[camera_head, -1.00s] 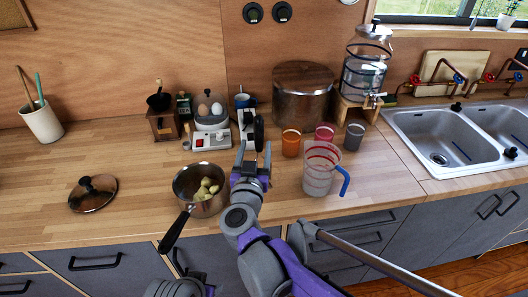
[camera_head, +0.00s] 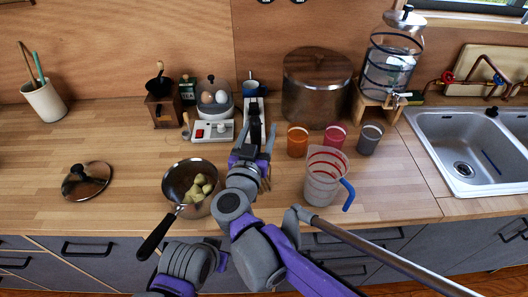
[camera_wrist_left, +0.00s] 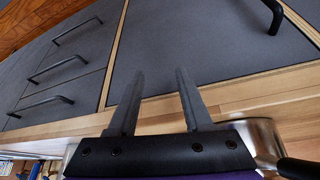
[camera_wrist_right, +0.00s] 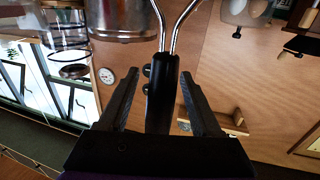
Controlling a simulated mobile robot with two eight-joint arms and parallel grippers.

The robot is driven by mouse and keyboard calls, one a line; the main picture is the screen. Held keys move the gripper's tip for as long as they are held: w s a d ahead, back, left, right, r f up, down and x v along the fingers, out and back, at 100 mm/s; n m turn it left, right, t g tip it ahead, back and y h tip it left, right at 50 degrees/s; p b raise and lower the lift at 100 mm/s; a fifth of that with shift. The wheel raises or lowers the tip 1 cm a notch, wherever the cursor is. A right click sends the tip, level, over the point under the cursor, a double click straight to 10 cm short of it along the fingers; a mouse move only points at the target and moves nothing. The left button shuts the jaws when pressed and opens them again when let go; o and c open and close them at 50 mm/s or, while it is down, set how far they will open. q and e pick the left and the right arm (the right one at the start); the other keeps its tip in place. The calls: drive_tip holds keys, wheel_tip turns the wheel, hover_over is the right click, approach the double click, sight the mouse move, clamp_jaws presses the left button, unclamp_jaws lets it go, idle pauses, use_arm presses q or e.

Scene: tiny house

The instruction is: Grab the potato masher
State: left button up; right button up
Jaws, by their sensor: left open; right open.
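The potato masher shows in the right wrist view as a black handle (camera_wrist_right: 161,95) with two bent metal rods. In the head view its black handle (camera_head: 256,122) stands near the back of the counter, in front of a blue mug. My right gripper (camera_wrist_right: 158,76) is open, with one finger on each side of the handle and gaps visible. In the head view the right gripper (camera_head: 254,140) overlaps the handle, and the masher's lower end is hidden. My left gripper (camera_wrist_left: 157,75) is open and empty near the counter's front edge, below the saucepan in the head view.
The saucepan (camera_head: 173,184) with potato pieces sits left of my right arm. The striped measuring jug (camera_head: 322,185) and several cups stand to its right. An egg cooker (camera_head: 212,128) and a large pot (camera_head: 317,105) stand behind. The left counter is mostly clear.

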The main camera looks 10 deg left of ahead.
drive_tip(key=shift+w, duration=0.2)
drive_tip(key=shift+s+a+r, duration=0.1)
drive_tip(key=shift+s, duration=0.2)
clamp_jaws()
drive_tip(key=shift+w, duration=0.1)
idle(1.0)
